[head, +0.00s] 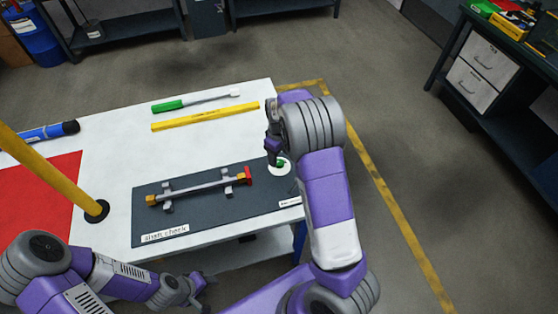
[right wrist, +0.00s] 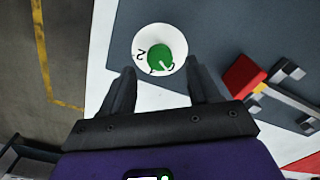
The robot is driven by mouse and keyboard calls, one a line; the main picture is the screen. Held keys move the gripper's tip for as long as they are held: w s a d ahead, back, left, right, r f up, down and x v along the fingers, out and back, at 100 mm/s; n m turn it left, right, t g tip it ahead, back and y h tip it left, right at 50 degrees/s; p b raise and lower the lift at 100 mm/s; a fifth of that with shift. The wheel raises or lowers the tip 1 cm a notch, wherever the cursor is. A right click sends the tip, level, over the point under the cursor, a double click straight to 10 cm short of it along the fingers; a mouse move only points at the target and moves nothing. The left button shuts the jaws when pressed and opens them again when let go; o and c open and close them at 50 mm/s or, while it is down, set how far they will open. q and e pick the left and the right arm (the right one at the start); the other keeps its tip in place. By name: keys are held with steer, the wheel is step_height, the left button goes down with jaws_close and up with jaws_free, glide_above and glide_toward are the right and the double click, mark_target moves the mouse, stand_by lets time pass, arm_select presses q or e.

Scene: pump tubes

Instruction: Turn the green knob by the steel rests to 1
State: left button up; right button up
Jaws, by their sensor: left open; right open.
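The green knob (right wrist: 160,57) sits on a round white dial (right wrist: 143,42) with dark figures. In the right wrist view, a pale line on the knob points to the lower right, towards a mark that looks like 0; a 2 is at the left. The knob also shows in the head view (head: 281,162), partly hidden by my right gripper (head: 274,152). That gripper is open, its fingers (right wrist: 163,72) at either side just short of the knob. Steel rests (head: 167,197) hold a tube (head: 200,190) with a red end. My left gripper (head: 198,288) is open at the front, away from the table.
A dark mat (head: 195,225) labelled as a check station lies under the rests. A yellow bar (head: 205,117) and a green-handled tool (head: 168,105) lie behind. A yellow post (head: 50,170), red sheet (head: 30,200) and blue tool (head: 45,132) are at the left.

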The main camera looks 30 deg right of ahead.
mark_target(279, 162)
steer(key=shift+f, duration=1.6)
steer(key=shift+c, duration=0.4)
steer(key=c, duration=1)
